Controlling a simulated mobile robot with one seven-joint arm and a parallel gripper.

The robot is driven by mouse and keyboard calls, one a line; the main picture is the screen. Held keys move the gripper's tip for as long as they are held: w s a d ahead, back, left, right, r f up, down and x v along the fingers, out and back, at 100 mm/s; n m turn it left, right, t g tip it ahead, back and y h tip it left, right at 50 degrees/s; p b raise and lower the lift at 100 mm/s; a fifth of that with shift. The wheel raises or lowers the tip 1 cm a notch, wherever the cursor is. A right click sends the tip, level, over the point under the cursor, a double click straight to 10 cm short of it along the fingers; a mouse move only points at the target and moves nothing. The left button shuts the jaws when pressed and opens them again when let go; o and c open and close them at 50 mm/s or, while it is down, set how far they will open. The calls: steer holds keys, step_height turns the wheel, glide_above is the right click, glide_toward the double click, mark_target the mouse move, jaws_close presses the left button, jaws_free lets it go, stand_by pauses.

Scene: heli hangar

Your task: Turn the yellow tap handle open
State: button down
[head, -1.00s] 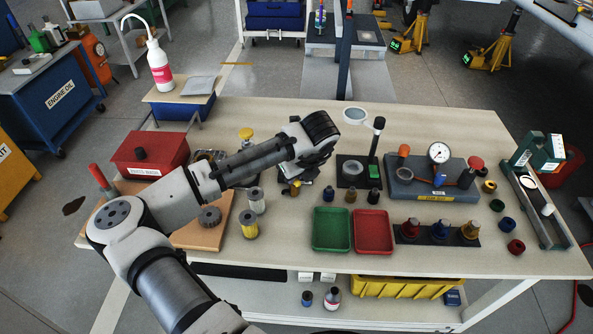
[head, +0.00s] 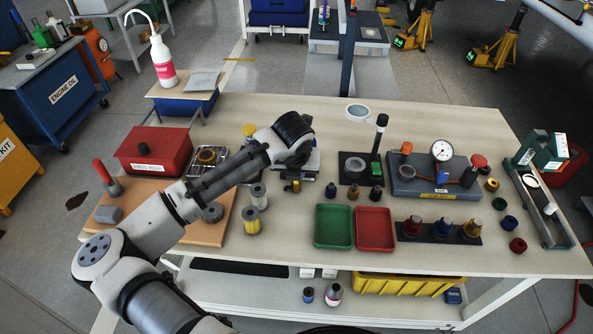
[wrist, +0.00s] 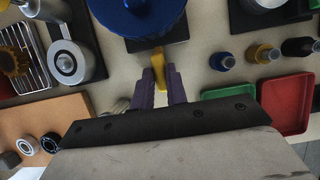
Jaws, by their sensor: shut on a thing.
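The yellow tap handle (wrist: 158,62) shows in the wrist view, at the front of a round blue container (wrist: 138,16) on a dark base. My gripper (wrist: 162,80) has purple fingers, and they are closed on the handle from either side. In the head view the end of my arm is above the left middle of the bench and hides the blue container and the fingers. A small brass-coloured part (head: 293,187) shows just below my wrist there; I cannot tell if it is the handle or the tap body.
Metal filters (head: 252,220) and a wooden board (head: 170,236) are left. A red box (head: 152,150) stands behind the board.

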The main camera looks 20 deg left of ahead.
stand_by(0.4)
steer(key=c, duration=1.4)
jaws_free()
steer(key=b+v, duration=0.1)
steer(key=v, duration=1.3)
steer(key=shift+f, duration=0.1)
